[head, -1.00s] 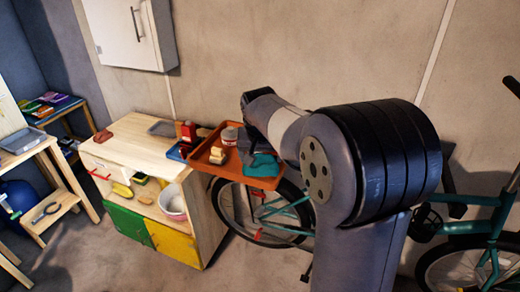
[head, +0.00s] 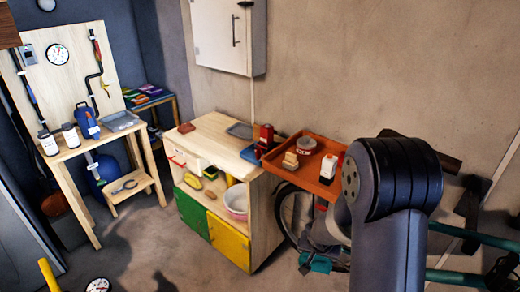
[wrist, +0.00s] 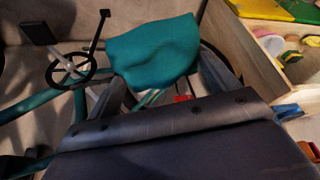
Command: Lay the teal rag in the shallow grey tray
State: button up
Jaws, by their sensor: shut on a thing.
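The teal rag (head: 318,263) hangs from my gripper (head: 308,260) at the lower middle of the head view, in front of the bicycle and below the orange tray. In the wrist view the rag (wrist: 155,48) spreads out past the fingertips of my gripper (wrist: 158,73), which is shut on it. Another shallow grey tray (head: 122,121) lies on the workbench at left.
The orange tray (head: 328,189) holds a tin, a sponge and a white bottle. A red-and-black item (head: 265,137) stands beside the grey tray on the cabinet (head: 213,126). White bottles (head: 47,141) stand on the workbench. The bicycle (head: 468,276) is at right. Floor before the cabinet is clear.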

aim_at(245, 132)
jog(key=i+j+u, duration=0.6)
jog(key=u, duration=0.15)
jog(key=i+u, duration=0.35)
jog(key=i, duration=0.15)
jog(key=i+j+z, duration=0.2)
jog(key=i+z, duration=0.15)
jog(key=i, duration=0.15)
jog(key=i+j+z, duration=0.3)
jog(key=i, duration=0.15)
jog(key=i+j+z, duration=0.25)
jog(key=z, duration=0.2)
jog(key=i+j+z, duration=0.25)
jog(key=z, duration=0.2)
jog(key=i+j+z, duration=0.15)
jog(key=j+z, duration=0.25)
jog(key=j, duration=0.1)
